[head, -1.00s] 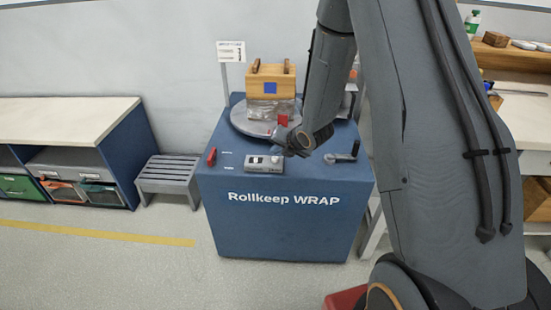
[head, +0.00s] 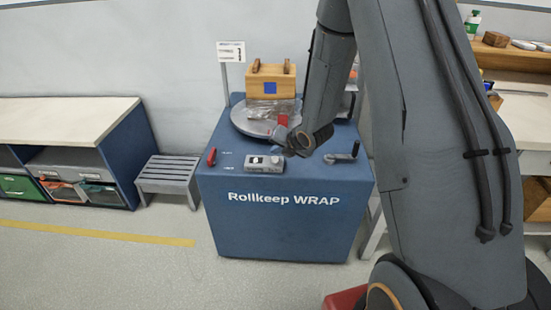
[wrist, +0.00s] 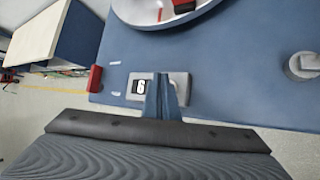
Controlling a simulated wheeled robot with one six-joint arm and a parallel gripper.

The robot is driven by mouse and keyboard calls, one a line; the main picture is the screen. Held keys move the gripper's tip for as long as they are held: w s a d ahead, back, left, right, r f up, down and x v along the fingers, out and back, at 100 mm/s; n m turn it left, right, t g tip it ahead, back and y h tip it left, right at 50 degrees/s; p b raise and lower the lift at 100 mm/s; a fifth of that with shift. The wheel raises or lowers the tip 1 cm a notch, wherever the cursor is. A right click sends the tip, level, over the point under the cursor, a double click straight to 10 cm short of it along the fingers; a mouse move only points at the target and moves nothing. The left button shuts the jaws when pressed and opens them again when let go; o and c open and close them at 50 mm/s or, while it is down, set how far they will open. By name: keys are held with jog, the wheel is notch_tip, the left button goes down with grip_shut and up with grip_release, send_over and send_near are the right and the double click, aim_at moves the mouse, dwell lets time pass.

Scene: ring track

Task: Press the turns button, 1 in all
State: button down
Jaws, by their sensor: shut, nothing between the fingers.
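The grey control box (head: 264,163) sits on the front of the blue Rollkeep WRAP machine (head: 280,225). In the wrist view the control box (wrist: 182,84) has a counter window (wrist: 139,87) that reads 6. My gripper (head: 279,149) is shut and empty, at the right rear of the control box in the head view. In the wrist view the shut fingers (wrist: 160,80) point at the box and cover its middle, right of the counter. The button cannot be made out; the fingers may hide it. I cannot tell whether they touch the box.
A wooden crate (head: 270,82) with a blue square stands on the round turntable (head: 246,122) behind. A red lever (head: 211,156) stands left of the control box, and a crank handle (head: 343,156) right of it. A grey slatted stool (head: 168,175) is left of the machine.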

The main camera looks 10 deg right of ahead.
jog(key=shift+f, duration=0.15)
jog(key=shift+f+b, duration=0.3)
jog(key=shift+b, duration=0.15)
jog(key=shift+f+b, duration=0.5)
jog(key=shift+f, duration=0.05)
dwell(0.8)
jog(key=shift+r, duration=0.2)
jog(key=shift+r+p, duration=0.55)
jog(key=shift+r, duration=0.25)
jog(key=shift+r+p, duration=1.55)
jog(key=shift+r, duration=0.9)
